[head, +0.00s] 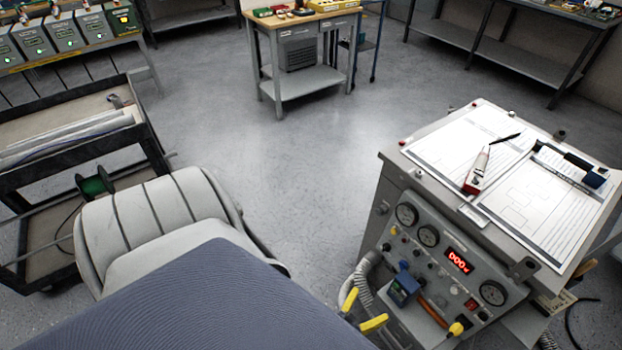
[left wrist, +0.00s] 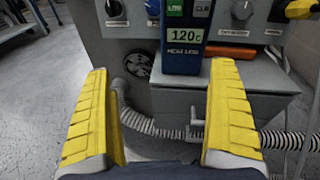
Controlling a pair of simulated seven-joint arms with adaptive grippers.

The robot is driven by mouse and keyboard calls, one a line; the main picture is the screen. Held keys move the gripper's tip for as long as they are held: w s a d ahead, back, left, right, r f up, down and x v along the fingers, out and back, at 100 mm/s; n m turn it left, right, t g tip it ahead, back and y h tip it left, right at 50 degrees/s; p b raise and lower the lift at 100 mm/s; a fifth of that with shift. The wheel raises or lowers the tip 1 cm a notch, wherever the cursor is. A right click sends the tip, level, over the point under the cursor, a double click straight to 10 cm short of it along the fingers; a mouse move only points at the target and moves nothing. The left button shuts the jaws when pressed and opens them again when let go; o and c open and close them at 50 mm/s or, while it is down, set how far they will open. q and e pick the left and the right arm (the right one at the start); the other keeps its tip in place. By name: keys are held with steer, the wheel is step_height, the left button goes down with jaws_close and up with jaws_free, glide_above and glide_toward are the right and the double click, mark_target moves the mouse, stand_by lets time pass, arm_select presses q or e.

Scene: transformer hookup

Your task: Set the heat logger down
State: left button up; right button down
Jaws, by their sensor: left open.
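The heat logger (head: 405,285) is a blue handheld box in front of the lower left of the grey instrument panel (head: 430,250). In the left wrist view the heat logger (left wrist: 183,45) looks upright, with green and grey buttons and a display reading 120c. Its lower end is at the grey ledge (left wrist: 235,103); I cannot tell how it is held up. My left gripper (head: 362,312) is open, its yellow fingers to the lower left of the logger. In the left wrist view the left gripper (left wrist: 160,75) points towards the logger, with nothing gripped. My right gripper is not in view.
The panel carries gauges, knobs and a red display (head: 458,260). A ribbed grey hose (left wrist: 150,128) runs below the ledge. Papers (head: 535,205) and a white-and-red tool (head: 478,172) lie on the cart top. A grey chair (head: 150,215) stands at left; the middle floor is clear.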

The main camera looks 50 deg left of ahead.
arm_select(q)
steer(key=s+a+f+n+g+y, duration=0.2)
steer(key=s+a+f+n+g, duration=0.4)
steer(key=s+f, duration=0.3)
steer(key=s+a+f+n+g+y, duration=0.2)
steer(key=s+a+f+n+g, duration=0.25)
steer(key=s+f+n, duration=0.35)
steer(key=s+d+f+n+g+h, duration=0.2)
steer(key=s+f+n, duration=0.2)
steer(key=s+n, duration=0.4)
steer(key=s+d+f+n+g+h, duration=0.1)
steer(key=s+f+n+g+h, duration=0.1)
steer(key=s+n, duration=0.6)
steer(key=shift+s+d+f+n+g+h, duration=0.45)
steer(key=shift+s+f, duration=0.65)
steer(key=shift+s, duration=0.9)
